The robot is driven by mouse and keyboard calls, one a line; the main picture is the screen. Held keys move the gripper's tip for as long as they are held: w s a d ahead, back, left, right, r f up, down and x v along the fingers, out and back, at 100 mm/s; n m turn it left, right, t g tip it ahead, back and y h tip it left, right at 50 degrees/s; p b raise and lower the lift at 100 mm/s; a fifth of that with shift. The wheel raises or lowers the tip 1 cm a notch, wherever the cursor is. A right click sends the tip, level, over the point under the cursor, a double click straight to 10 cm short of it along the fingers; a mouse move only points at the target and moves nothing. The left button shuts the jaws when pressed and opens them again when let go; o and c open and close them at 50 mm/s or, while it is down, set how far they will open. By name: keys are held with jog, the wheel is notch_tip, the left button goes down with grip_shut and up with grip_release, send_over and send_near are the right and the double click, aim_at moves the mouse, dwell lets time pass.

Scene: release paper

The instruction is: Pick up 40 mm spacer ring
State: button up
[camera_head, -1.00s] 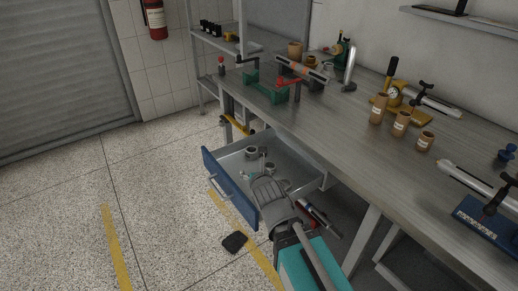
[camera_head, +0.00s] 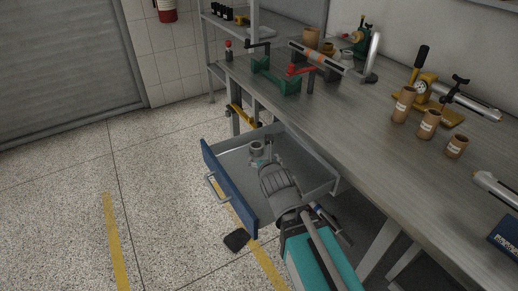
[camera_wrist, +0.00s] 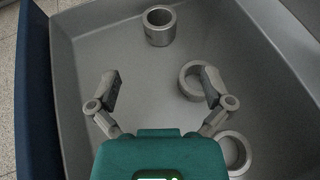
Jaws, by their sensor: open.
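Three grey rings lie in the open drawer (camera_head: 232,170). In the wrist view, a taller ring (camera_wrist: 159,27) stands at the top, a lower ring (camera_wrist: 190,84) is right of centre, and another (camera_wrist: 236,152) is at the lower right, partly cut off by my gripper body. No size mark is readable, so I cannot tell which is the 40 mm one. My gripper (camera_wrist: 160,88) is open and empty above the drawer floor. Its right finger overlaps the middle ring in the picture; contact cannot be told. In the head view, one ring (camera_head: 256,149) shows beyond my gripper (camera_head: 262,163).
The drawer's blue front (camera_head: 228,188) and grey side walls surround my gripper. The workbench (camera_head: 350,120) overhangs at the right, with brown cups (camera_head: 428,124) and tools on top. A dark object (camera_head: 236,241) lies on the floor.

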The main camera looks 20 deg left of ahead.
jog(key=b, duration=0.3)
send_near(255, 143)
jog(key=shift+w+a+f, duration=0.25)
jog(key=shift+w+f, duration=0.5)
jog(key=shift+w, duration=0.1)
jog(key=shift+w+a+f, duration=0.1)
jog(key=shift+w+a, duration=0.1)
jog(key=shift+w, duration=0.1)
jog(key=shift+w, duration=0.1)
jog(key=shift+b+x, duration=1)
jog(key=shift+x, duration=1.5)
jog(key=shift+a, duration=0.15)
jog(key=shift+c, duration=0.3)
jog(key=c, duration=1)
